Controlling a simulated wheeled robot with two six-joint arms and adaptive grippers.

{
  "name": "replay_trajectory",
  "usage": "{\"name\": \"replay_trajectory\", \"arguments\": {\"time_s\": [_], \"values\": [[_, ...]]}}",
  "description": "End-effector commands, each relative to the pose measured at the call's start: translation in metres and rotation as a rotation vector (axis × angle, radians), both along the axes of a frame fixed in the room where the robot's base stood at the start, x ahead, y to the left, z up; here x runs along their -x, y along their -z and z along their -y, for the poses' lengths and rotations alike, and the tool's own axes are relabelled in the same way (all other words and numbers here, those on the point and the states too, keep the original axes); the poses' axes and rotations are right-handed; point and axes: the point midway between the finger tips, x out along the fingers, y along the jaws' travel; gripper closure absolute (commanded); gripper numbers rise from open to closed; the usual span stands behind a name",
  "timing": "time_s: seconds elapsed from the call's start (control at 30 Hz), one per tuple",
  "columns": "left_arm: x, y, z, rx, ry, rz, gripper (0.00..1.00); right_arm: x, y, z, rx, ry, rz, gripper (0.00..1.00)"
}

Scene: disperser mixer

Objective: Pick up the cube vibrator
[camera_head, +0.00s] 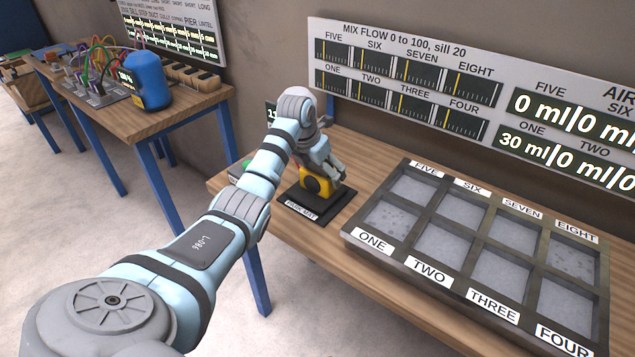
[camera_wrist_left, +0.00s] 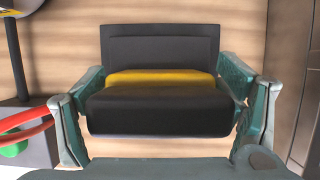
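The cube vibrator (camera_head: 322,181), yellow and black, sits on a black park mat (camera_head: 331,212) at the left end of the wooden bench. My left gripper (camera_head: 328,169) reaches down to it from above. In the left wrist view the vibrator (camera_wrist_left: 158,108) shows as a black block with a yellow band, between the two fingers of my left gripper (camera_wrist_left: 165,85). The fingers lie close along its left and right sides; whether they press on it is not clear. My right gripper is not in view.
A dark mould tray (camera_head: 408,172) with numbered cells stands right of the mat. A blue container (camera_head: 149,80) stands on another table.

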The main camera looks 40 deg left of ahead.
Motion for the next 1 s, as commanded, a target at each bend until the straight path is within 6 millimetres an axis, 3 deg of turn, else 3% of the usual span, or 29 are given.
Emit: {"name": "replay_trajectory", "arguments": {"time_s": [0.03,0.33,0.77,0.87,1.0], "values": [[0.0,0.0,0.0,0.0,0.0,0.0,0.34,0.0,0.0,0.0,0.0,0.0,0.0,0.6],[0.0,0.001,0.0,0.001,0.0,-0.002,0.82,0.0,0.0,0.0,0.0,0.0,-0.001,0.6],[0.001,-0.001,0.001,0.002,0.001,-0.003,0.83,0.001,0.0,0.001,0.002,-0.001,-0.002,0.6],[0.0,-0.009,0.001,0.002,0.001,-0.002,0.85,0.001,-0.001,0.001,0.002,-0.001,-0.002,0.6],[-0.001,-0.035,0.0,0.001,0.0,0.003,0.85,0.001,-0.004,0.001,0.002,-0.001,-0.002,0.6]]}}
